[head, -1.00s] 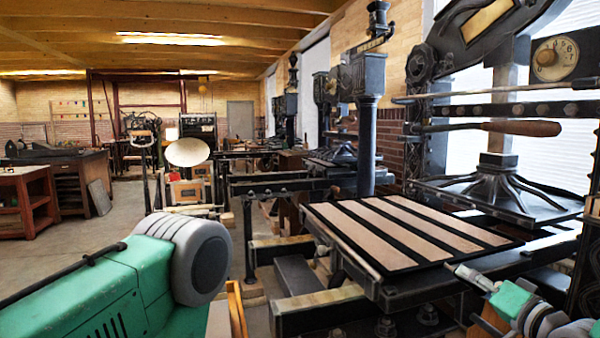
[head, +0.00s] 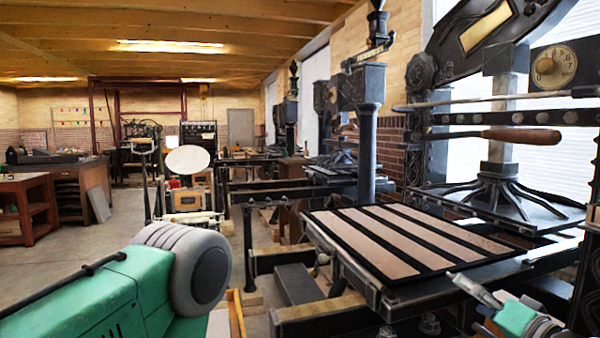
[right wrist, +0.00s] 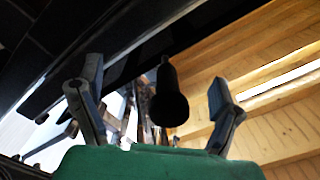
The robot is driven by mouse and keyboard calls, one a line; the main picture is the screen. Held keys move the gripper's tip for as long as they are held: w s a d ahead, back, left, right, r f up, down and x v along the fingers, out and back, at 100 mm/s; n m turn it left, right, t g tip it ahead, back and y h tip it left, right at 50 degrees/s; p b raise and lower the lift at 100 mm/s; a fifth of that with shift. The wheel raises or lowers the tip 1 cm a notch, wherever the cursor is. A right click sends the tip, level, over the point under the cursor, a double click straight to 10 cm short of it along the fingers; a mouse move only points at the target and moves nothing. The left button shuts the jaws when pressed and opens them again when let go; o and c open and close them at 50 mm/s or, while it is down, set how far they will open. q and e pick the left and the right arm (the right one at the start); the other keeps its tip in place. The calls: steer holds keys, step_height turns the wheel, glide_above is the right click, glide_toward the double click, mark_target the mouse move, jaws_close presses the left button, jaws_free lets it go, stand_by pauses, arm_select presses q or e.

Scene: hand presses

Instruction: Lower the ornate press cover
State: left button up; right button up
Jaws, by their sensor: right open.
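The ornate press stands at the right in the head view, with a decorated dark upper part (head: 490,40) and a ribbed dark plate (head: 500,197) above its bed. I cannot tell which part is the cover. My right gripper (head: 472,289) is at the bed's near right edge, open, with nothing visibly held. In the right wrist view its fingers (right wrist: 153,75) are spread apart. A dark round-ended handle (right wrist: 168,95) shows between them in the picture; contact is not visible. My left gripper is out of view.
The flat press bed (head: 400,238) with pale strips lies in front of the ribbed plate. More presses (head: 365,110) line the wall behind. A brown cabinet (head: 28,205) stands at the far left. The floor (head: 75,245) at left is open.

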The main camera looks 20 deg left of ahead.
steer(key=p+v, duration=0.2)
steer(key=v, duration=0.5)
steer(key=shift+s, duration=0.15)
steer(key=shift+d, duration=0.1)
stand_by(0.4)
steer(key=s+f+g+h, duration=0.3)
steer(key=s+f+g, duration=0.1)
steer(key=s+f, duration=0.7)
steer(key=s+f+g+h, duration=0.25)
steer(key=s+f, duration=0.55)
steer(key=f, duration=0.5)
steer(key=s+d+f+n+g+h, duration=0.1)
steer(key=s+d+f+g+h, duration=0.1)
steer(key=s, duration=1)
steer(key=s+d+f+n+g+h, duration=0.1)
steer(key=s+d+f+g+h, duration=0.2)
steer(key=s+d, duration=0.4)
steer(key=s+f+g, duration=0.1)
steer(key=s+g, duration=0.1)
steer(key=s, duration=0.3)
steer(key=shift+d+f+n, duration=0.25)
steer(key=shift+f+n, duration=0.05)
steer(key=shift+f, duration=0.1)
